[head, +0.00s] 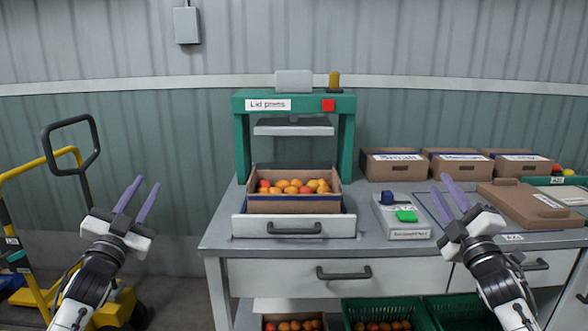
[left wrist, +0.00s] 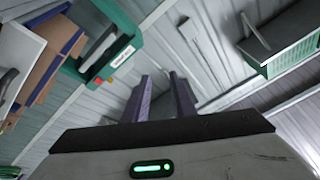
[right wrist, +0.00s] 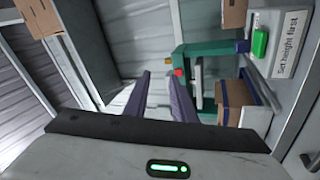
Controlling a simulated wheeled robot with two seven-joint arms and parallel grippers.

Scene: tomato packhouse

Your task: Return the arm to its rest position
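My left gripper (head: 136,199) is raised at the left of the head view, over the floor beside the bench. Its two purple fingers are apart with nothing between them, as the left wrist view (left wrist: 162,98) also shows. My right gripper (head: 447,197) is raised at the right, in front of the bench and right of the press. Its fingers are apart and empty, also in the right wrist view (right wrist: 160,98). The green lid press (head: 242,140) stands on the bench (head: 225,233) between the grippers, with a cardboard box (head: 290,206) of tomatoes in its drawer.
A grey device (head: 389,222) with a green button sits right of the press. Three labelled boxes (head: 394,166) stand behind it, and a flat brown carton (head: 530,207) lies at the right. Green crates (head: 355,312) are below. A yellow trolley (head: 33,165) stands at left.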

